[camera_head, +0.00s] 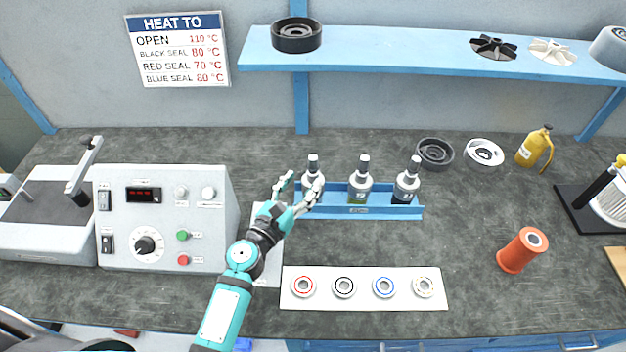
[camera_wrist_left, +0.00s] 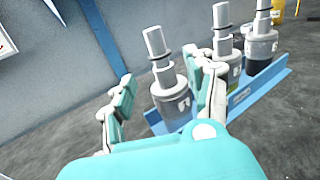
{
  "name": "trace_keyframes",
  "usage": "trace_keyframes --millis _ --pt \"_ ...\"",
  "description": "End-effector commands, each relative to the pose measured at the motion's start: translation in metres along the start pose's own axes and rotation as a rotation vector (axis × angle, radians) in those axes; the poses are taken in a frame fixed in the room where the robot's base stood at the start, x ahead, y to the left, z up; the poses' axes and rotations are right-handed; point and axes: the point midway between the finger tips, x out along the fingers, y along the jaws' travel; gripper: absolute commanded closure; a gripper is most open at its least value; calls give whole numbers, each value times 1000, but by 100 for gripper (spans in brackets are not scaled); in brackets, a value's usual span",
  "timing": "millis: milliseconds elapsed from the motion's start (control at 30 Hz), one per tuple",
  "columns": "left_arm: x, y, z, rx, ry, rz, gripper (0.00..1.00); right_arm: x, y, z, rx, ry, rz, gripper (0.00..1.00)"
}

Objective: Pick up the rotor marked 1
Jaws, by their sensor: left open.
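Three grey rotors with upright shafts stand in a row in a blue rack (camera_head: 385,212). The leftmost rotor (camera_head: 313,163) is partly hidden by my gripper; it also shows in the left wrist view (camera_wrist_left: 170,98) with a small dark mark too blurred to read surely. The middle rotor (camera_head: 360,183) and the right rotor (camera_head: 407,183) stand beside it, their marks unclear. My left gripper (camera_head: 301,186) is open and empty at the rack's left end. In the left wrist view its fingers (camera_wrist_left: 163,95) are spread, with the leftmost rotor showing between them. My right gripper is out of view.
A control box (camera_head: 165,215) stands left of the rack. A white strip with several bearings (camera_head: 363,303) lies in front. An orange cylinder (camera_head: 522,250) stands right, and a yellow bottle (camera_head: 534,148) behind it. A blue shelf (camera_head: 400,60) hangs above.

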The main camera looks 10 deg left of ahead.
Motion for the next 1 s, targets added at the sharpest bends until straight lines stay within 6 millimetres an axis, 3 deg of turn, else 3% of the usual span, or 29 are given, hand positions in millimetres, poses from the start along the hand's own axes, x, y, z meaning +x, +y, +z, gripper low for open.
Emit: trace_keyframes --millis 167,500,767,1000 --pt "11 -1 1 0 -1 0 44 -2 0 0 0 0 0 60" --pt "55 -3 0 0 -1 0 44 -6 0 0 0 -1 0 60" --pt "57 -3 0 1 1 0 44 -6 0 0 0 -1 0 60" --pt "57 -3 0 1 0 0 76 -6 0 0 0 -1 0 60"
